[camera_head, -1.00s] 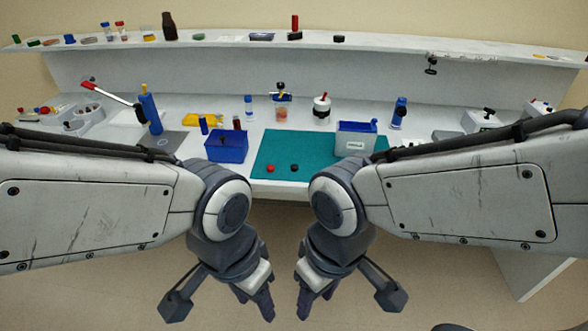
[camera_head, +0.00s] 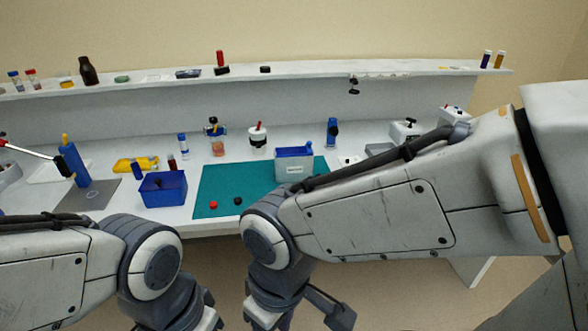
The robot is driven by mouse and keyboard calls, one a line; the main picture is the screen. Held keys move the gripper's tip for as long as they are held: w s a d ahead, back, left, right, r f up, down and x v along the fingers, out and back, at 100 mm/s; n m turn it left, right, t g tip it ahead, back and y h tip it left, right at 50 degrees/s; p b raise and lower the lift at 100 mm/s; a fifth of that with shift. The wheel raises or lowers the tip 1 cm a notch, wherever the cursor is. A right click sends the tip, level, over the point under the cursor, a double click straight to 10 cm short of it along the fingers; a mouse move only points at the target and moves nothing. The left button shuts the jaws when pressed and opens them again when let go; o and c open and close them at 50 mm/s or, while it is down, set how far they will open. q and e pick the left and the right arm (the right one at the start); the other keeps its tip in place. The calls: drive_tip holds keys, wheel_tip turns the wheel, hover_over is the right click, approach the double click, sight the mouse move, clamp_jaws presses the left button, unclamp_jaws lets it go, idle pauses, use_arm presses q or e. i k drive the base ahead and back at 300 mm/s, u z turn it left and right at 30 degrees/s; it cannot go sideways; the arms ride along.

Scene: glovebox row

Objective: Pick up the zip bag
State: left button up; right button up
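I cannot make out a zip bag for certain. A flat dark item (camera_head: 188,73) and a flat pale item (camera_head: 154,77) lie on the upper shelf, too small to identify. My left gripper (camera_head: 207,318) hangs at the bottom edge, in front of and below the bench, with its fingertips cut off. My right gripper (camera_head: 268,318) hangs to the right of it, also cut off at the bottom. Neither touches anything on the bench in view. Whether their fingers are open or shut does not show.
The bench holds a teal mat (camera_head: 225,185), a blue bin (camera_head: 163,189), a grey-white and blue box (camera_head: 294,165), a blue bottle (camera_head: 73,163) and a yellow tray (camera_head: 135,164). A dark brown bottle (camera_head: 88,71) stands on the raised shelf (camera_head: 300,73). The mat's left part is mostly clear.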

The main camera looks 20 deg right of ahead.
sight(292, 164)
drive_tip(key=z, duration=0.75)
drive_tip(key=i, duration=1.5)
drive_tip(key=u, duration=0.2)
